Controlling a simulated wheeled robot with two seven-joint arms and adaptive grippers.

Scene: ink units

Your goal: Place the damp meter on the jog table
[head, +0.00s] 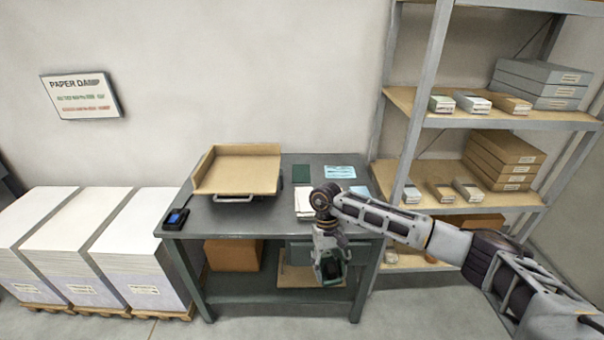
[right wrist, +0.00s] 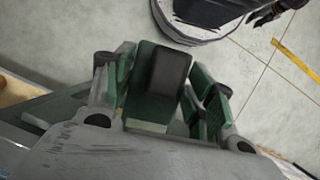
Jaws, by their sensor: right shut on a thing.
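The damp meter (right wrist: 150,104), a dark green block with a black face, sits between the finger pads of my right gripper (right wrist: 163,92). My right gripper (head: 331,272) is shut on it and hangs in front of the grey bench's front edge, lower than its top. The damp meter (head: 331,266) shows small and dark there. The jog table (head: 237,174), a tan tray with raised walls at its back and left, stands on the bench, to the left of and beyond the gripper. Its surface is empty. My left gripper is out of view.
The grey bench (head: 225,223) also bears a black device with a blue screen (head: 176,217) at its left corner, and papers (head: 303,203) right of the jog table. Shelves (head: 440,119) with boxes stand right; paper stacks (head: 80,235) stand left.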

